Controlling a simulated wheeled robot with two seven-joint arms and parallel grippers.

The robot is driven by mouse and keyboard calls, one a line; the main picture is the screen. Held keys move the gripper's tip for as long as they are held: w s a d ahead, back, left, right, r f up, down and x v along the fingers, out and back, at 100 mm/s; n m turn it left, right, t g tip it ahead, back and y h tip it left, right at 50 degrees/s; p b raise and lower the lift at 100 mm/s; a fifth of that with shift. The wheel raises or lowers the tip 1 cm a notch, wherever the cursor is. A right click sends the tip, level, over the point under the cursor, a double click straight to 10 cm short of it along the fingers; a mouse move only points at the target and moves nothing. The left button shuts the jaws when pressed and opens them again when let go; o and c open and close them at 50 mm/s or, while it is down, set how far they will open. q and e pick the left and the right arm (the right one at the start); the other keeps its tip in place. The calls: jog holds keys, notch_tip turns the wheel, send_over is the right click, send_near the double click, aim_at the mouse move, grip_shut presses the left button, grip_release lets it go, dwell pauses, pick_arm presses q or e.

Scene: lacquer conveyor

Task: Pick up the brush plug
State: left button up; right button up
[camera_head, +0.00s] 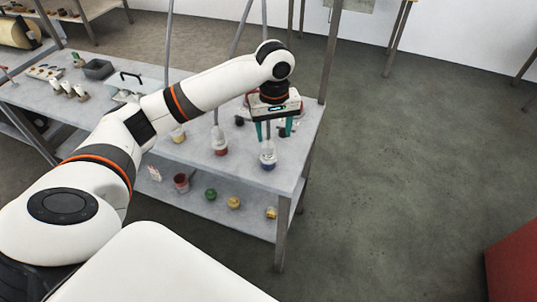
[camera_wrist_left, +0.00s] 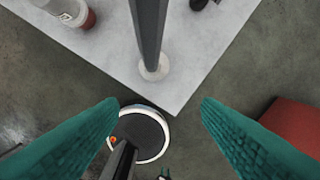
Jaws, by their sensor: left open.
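I cannot tell for sure which item is the brush plug. Small dark pieces lie on the table near my left gripper (camera_head: 273,129), one of them a dark piece (camera_head: 239,121) left of its fingers. There, a dark object (camera_wrist_left: 198,4) is cut off at the top edge.
The grey table (camera_head: 195,165) has a front right corner near the gripper and a lower shelf (camera_head: 215,211) with several colored pots. A grey post (camera_wrist_left: 149,30) rises at the table corner. A grey tray (camera_head: 98,69) stands at the left. A red box (camera_head: 512,270) is at right.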

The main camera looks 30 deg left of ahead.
aim_at(268, 138)
pick_arm(q)
jog(key=a+r+n, duration=0.2)
jog(key=r, duration=0.1)
jog(key=shift+w+a+r, duration=0.1)
jog(key=shift+w+a, duration=0.25)
jog(key=shift+a, duration=0.2)
notch_tip(268, 138, down, 6)
jog(key=shift+w+f+p, duration=0.1)
jog(key=shift+p, duration=0.4)
jog(key=shift+w+d+f+p, duration=0.1)
jog(key=shift+f+p, duration=0.1)
jog(key=shift+f, duration=0.7)
jog(key=shift+w+d+f+p, duration=0.1)
jog(key=shift+w+f+p, duration=0.1)
jog(key=shift+f, duration=0.75)
jog(key=shift+w+f+p, duration=0.1)
jog(key=shift+f+p, duration=0.1)
jog(key=shift+f, duration=0.7)
jog(key=shift+s, duration=0.1)
jog(key=shift+c, duration=0.6)
jog(key=shift+r, duration=0.1)
jog(key=c, duration=1)
